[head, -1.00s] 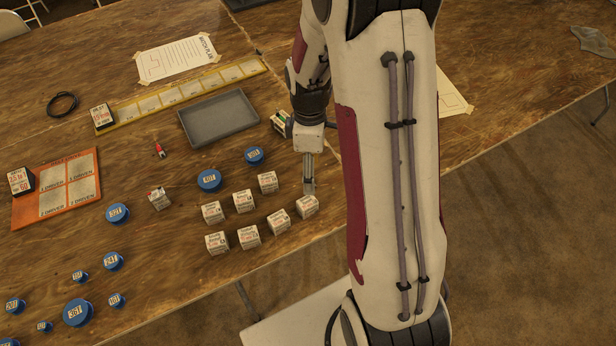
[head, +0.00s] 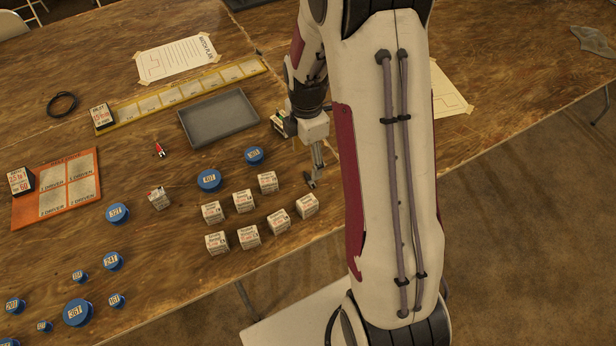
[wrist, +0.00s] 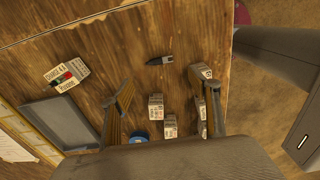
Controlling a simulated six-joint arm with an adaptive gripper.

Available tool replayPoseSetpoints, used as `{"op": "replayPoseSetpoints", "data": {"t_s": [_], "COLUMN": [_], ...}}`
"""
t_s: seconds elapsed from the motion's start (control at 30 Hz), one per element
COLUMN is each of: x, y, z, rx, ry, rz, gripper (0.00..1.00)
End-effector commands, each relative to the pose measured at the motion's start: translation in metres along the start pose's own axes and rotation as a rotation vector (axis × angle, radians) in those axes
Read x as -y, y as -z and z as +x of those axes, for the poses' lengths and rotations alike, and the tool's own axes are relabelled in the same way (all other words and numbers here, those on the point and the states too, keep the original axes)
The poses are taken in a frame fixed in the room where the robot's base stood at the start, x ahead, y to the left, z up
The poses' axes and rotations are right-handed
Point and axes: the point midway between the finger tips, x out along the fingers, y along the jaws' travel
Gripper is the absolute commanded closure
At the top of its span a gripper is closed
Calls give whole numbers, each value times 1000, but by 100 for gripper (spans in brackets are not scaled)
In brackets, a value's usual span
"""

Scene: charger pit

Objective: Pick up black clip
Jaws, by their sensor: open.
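A small dark, pointed object that looks like the black clip (wrist: 158,60) lies on the wooden table in the wrist view, near the upper middle. My gripper (wrist: 166,80) is open and empty, with one finger on each side of the picture. The clip lies beyond the fingertips, between their lines. In the head view my gripper (head: 313,182) points down over the table, right of the small white boxes.
Several white boxes (head: 268,182) stand close to the gripper; some show by the right finger (wrist: 170,126). A grey tray (head: 218,117), a labelled box (wrist: 67,74) and blue discs (head: 209,180) lie nearby. The table edge (wrist: 75,27) is beyond the clip.

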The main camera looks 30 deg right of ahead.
Motion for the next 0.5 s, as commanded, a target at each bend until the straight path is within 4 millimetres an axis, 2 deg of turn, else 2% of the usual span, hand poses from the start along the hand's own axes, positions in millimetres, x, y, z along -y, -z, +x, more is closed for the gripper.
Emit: {"op": "replayPoseSetpoints", "data": {"t_s": [0.17, 0.5], "x": [0, 1], "y": [0, 0], "z": [3, 25], "rx": [0, -1], "ry": [1, 3], "rz": [1, 2], "gripper": [39, 39]}}
